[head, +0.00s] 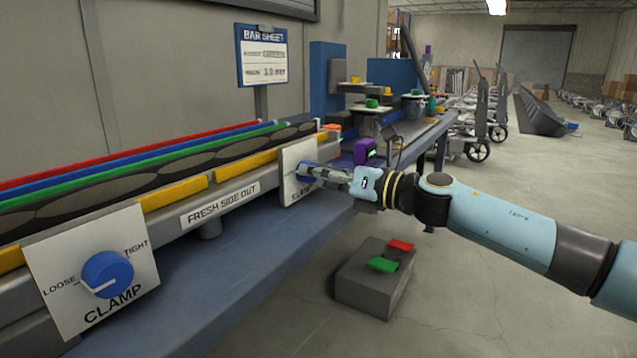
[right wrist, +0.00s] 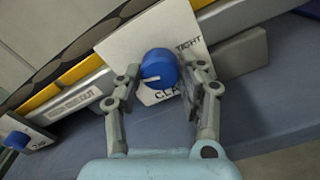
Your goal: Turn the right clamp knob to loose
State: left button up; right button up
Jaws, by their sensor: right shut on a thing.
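The right clamp plate (head: 293,160) is white and sits at the far end of the rail. Its round blue knob (right wrist: 158,66) shows between the two fingers of my right gripper (right wrist: 165,76). The gripper is shut on the knob. In the right wrist view the knob's white mark points left, away from the word TIGHT at upper right. The LOOSE side is covered by a finger. In the head view my right gripper (head: 308,172) reaches the plate from the right and hides most of the knob. My left gripper is not in view.
A second clamp plate (head: 68,258) with a blue knob (head: 108,274) is near left, its mark toward LOOSE. A blue bench (head: 230,270) runs below the rail. A grey box (head: 365,290) with red and green buttons stands on the floor. A purple-black device (head: 364,151) is beyond my gripper.

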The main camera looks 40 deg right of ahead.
jog(key=shift+f+n, duration=0.25)
jog(key=shift+n, duration=0.15)
jog(key=shift+n+b, duration=0.4)
jog(key=shift+n, duration=0.1)
jog(key=shift+r+n, duration=0.1)
jog(key=shift+n, duration=0.3)
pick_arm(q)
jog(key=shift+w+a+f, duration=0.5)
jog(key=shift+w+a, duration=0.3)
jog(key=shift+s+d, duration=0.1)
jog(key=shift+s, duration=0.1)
pick_arm(e)
jog(key=o, duration=1.2)
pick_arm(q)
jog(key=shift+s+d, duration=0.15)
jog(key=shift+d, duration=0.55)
pick_arm(e)
jog(key=shift+r, duration=0.1)
